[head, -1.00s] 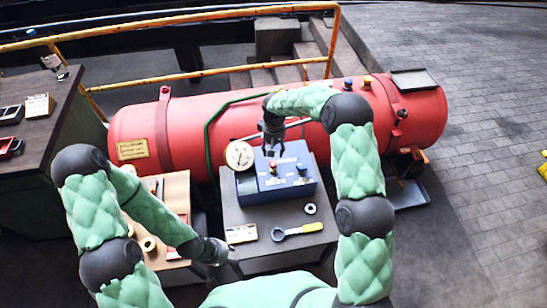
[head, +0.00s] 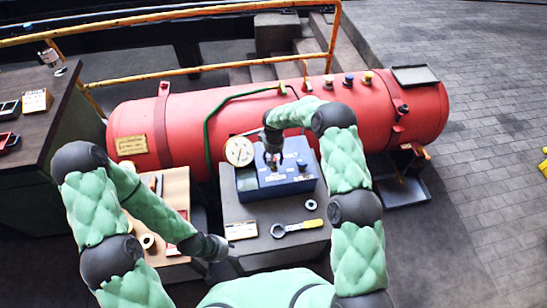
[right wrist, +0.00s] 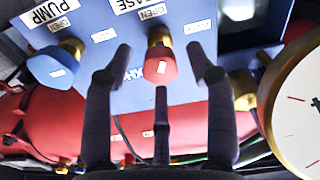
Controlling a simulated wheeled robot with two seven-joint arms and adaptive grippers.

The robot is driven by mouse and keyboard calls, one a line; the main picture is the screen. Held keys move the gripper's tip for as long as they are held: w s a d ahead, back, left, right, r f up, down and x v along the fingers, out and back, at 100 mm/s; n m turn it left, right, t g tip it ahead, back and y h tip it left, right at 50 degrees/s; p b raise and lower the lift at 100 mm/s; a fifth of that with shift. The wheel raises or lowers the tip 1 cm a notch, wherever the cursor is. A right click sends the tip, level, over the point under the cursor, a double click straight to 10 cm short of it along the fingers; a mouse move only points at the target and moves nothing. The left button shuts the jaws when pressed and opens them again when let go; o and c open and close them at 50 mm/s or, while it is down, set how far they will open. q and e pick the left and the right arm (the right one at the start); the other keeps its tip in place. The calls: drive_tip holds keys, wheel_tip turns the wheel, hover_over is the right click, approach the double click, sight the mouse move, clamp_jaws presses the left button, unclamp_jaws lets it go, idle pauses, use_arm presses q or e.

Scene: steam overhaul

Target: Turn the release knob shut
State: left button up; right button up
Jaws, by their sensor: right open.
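The blue control box (head: 255,188) stands on a small grey bench. In the right wrist view, the red release knob (right wrist: 161,66) on a brass stem sits below a partly cut-off label ending in "EASE", with an "OPEN" tag. My right gripper (head: 272,158) is over the box in the head view. In the wrist view its dark fingers (right wrist: 161,75) are open and spread around the red knob, with no clear contact. My left gripper (head: 228,256) hangs low by the bench's left front corner; its fingers are too small to read.
A blue pump knob (right wrist: 52,67) sits beside the red one. A white gauge (head: 239,151) stands at the box's left corner. A yellow-handled wrench (head: 298,227), a ring (head: 310,205) and a card (head: 241,230) lie on the bench. A red tank (head: 220,110) lies behind.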

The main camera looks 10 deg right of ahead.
clamp_jaws()
idle(0.3)
drive_tip(key=shift+f+m+b, duration=0.1)
drive_tip(key=shift+m+b, duration=0.9)
drive_tip(key=shift+m, duration=0.2)
drive_tip(key=m+b, duration=0.1)
drive_tip(key=m, duration=0.1)
drive_tip(key=shift+m+b, duration=0.3)
drive_tip(key=m+b, duration=0.2)
drive_tip(key=m, duration=0.2)
drive_tip(key=shift+m+b, duration=0.5)
drive_tip(key=shift+m, duration=1)
